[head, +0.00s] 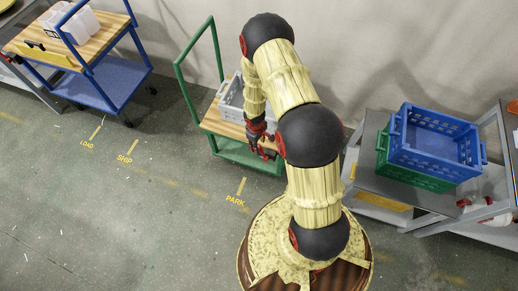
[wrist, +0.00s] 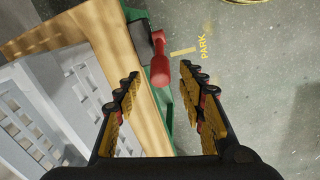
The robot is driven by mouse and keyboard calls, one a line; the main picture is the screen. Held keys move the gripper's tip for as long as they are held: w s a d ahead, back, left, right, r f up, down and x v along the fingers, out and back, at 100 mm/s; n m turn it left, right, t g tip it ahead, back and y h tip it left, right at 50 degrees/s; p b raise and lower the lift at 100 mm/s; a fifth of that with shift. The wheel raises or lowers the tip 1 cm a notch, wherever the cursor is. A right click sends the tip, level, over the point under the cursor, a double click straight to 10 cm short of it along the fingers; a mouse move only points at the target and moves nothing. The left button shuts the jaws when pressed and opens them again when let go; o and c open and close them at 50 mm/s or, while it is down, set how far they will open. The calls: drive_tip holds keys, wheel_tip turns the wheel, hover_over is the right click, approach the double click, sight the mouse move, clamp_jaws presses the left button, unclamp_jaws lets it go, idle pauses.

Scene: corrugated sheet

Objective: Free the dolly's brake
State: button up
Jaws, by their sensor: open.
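The dolly (head: 212,122) has a green frame, a tall green push handle and a wooden deck. It stands against the wall behind the PARK mark. A red brake lever (wrist: 160,68) on a dark pivot sits at the edge of the wooden deck (wrist: 139,80) in the wrist view. My gripper (wrist: 160,82) is open, with its black and yellow fingers on either side of the lever's red end and apart from it. In the head view my gripper (head: 262,146) is at the dolly's right front corner, and my arm hides part of the dolly.
A grey crate (head: 232,102) stands on the dolly. A blue cart (head: 104,84) is at the upper left. A blue crate (head: 410,160) on a green crate (head: 397,174) rests on a grey bench at right. The floor around the PARK lettering (head: 235,200) is clear.

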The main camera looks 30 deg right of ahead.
sight(259, 146)
drive_tip(key=f+b, duration=0.1)
drive_tip(key=f, duration=0.3)
drive_tip(key=shift+d+f, duration=0.1)
drive_tip(key=shift+d, duration=0.1)
drive_tip(key=shift+c, duration=0.2)
clamp_jaws()
idle(0.6)
